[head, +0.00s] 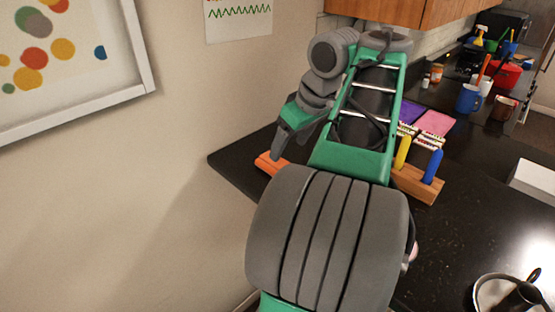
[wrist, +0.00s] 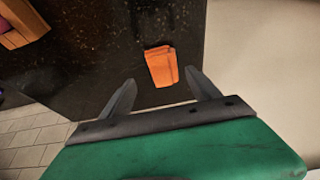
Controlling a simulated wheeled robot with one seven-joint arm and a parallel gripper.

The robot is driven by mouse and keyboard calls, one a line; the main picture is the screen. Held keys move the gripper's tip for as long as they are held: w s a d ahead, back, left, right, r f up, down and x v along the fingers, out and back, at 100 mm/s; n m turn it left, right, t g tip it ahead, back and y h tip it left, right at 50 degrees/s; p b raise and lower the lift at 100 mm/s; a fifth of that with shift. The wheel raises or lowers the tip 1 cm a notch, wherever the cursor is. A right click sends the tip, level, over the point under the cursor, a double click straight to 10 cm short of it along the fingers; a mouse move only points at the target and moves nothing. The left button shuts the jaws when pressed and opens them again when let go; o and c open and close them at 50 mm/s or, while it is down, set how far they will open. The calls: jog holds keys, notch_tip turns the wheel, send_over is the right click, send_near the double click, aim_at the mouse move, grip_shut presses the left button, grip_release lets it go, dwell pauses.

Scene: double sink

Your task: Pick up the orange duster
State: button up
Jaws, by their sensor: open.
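The orange duster (wrist: 161,66) lies on the dark counter near its edge in the wrist view. In the head view only a small orange part (head: 265,164) shows at the counter's left end, partly hidden by my gripper. My gripper (wrist: 158,88) is open and empty, with its two fingers apart and the duster seen between and beyond their tips. In the head view my gripper (head: 279,150) points down above that end of the counter. I cannot tell the exact height above the duster.
A wooden block (head: 417,183) with a yellow peg (head: 403,152) and a blue peg (head: 432,167) stands on the counter (head: 470,225). Purple and pink items lie behind it. A blue mug (head: 468,98) is farther back. A wall (head: 225,110) borders the counter's left end.

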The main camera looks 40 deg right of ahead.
aim_at(278, 163)
jog(key=b+x, duration=0.3)
jog(key=x, duration=0.4)
jog(key=shift+w+f+b, duration=0.3)
jog(key=shift+b, duration=0.05)
jog(key=shift+r, duration=0.1)
jog(key=shift+c, duration=0.5)
jog(key=c, duration=1.3)
jog(key=shift+r, duration=0.15)
